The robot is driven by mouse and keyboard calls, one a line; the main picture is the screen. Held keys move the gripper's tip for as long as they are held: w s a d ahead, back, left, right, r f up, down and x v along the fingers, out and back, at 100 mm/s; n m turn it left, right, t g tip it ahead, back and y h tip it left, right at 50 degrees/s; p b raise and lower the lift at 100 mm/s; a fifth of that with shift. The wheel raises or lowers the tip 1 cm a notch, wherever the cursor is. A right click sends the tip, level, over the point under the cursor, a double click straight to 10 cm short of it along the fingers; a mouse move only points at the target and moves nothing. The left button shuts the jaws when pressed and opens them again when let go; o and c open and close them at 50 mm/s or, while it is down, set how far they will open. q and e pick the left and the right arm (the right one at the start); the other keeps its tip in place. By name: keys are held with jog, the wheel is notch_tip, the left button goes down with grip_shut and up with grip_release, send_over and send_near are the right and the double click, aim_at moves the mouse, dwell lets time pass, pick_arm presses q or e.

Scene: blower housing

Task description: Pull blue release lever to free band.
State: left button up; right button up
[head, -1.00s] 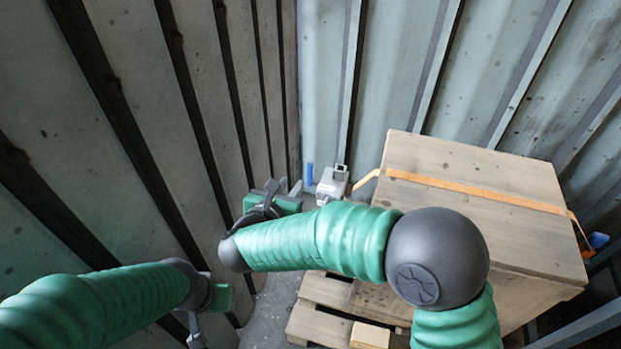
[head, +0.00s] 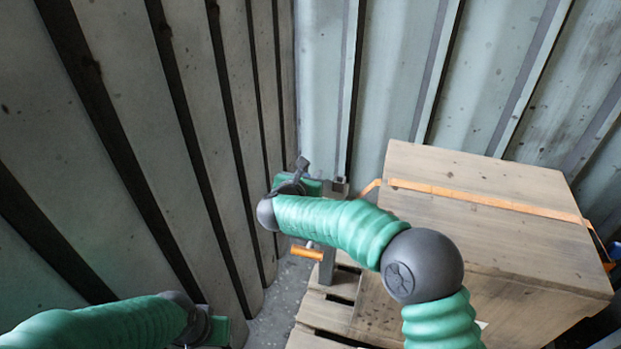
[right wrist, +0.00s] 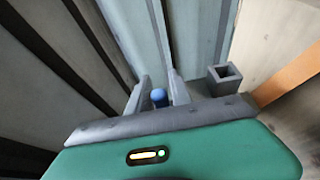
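The blue lever (right wrist: 158,97) shows in the right wrist view as a small rounded blue end between the two fingers of my right gripper (right wrist: 158,86). The fingers stand apart on either side of it; firm contact cannot be made out. In the head view my right gripper (head: 304,172) is at the grey buckle post (head: 338,187) left of the crate, and the lever is hidden there. The orange band (head: 480,197) lies across the crate top and runs to the post. My left gripper (head: 212,328) is low at the left, its fingers mostly cut off.
The wooden crate (head: 450,235) stands on a pallet (head: 315,312). An orange handle (head: 307,253) on a grey upright shows below my right arm. Ribbed metal walls (head: 235,130) close in at left and back. A narrow strip of floor (head: 280,295) is free.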

jog(key=shift+c, duration=0.2)
grip_shut()
dwell(1.2)
